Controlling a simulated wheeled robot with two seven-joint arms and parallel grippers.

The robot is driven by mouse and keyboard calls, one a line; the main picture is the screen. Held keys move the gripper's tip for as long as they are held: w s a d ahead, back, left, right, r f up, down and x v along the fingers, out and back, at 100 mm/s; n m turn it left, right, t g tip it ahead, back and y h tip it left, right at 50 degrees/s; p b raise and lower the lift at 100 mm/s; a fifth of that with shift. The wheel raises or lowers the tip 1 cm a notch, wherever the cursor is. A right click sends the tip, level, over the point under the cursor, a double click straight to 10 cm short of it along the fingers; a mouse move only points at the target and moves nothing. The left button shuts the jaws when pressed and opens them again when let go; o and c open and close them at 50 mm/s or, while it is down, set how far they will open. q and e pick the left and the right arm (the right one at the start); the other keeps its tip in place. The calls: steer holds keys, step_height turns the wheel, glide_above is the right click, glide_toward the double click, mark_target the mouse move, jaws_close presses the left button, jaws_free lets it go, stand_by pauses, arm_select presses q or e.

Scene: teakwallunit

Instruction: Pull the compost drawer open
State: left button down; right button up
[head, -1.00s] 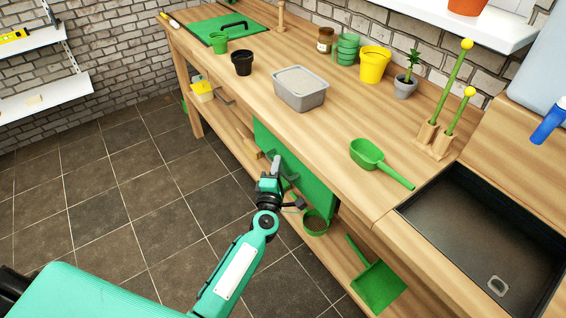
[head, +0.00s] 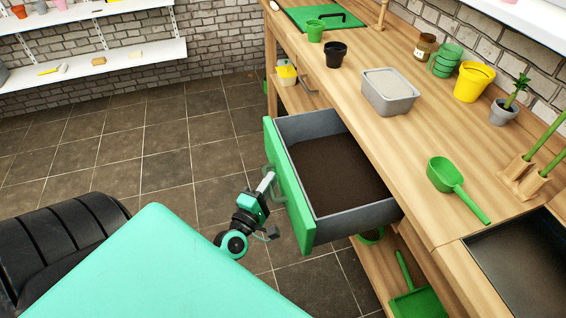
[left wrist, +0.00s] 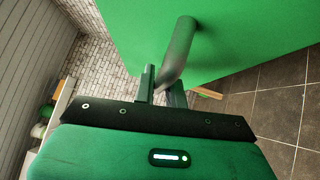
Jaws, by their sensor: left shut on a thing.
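The compost drawer (head: 350,222) stands pulled out from under the wooden bench in the head view. It has a green front, grey walls and dark compost inside. My left gripper (head: 268,182) is at the bar handle (head: 283,184) on the drawer's green front and is shut on it. In the left wrist view the handle (left wrist: 178,52) runs down between the fingers (left wrist: 160,88), with the green front (left wrist: 235,35) behind it. The far ends of the fingers are partly hidden by the handle. My right gripper is not in view.
The bench top (head: 400,150) holds a grey tub (head: 390,95), a green scoop (head: 455,185), a yellow pot (head: 473,82) and other pots. A green dustpan (head: 415,300) lies on the lower shelf. Dark tiled floor (head: 165,160) is clear to the left of the drawer.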

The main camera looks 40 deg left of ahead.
arm_select(q)
steer(key=shift+s+a, duration=0.15)
steer(key=shift+s, duration=0.05)
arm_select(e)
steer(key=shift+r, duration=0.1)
arm_select(q)
steer(key=c, duration=1.5)
jaws_free()
steer(key=shift+o, duration=0.2)
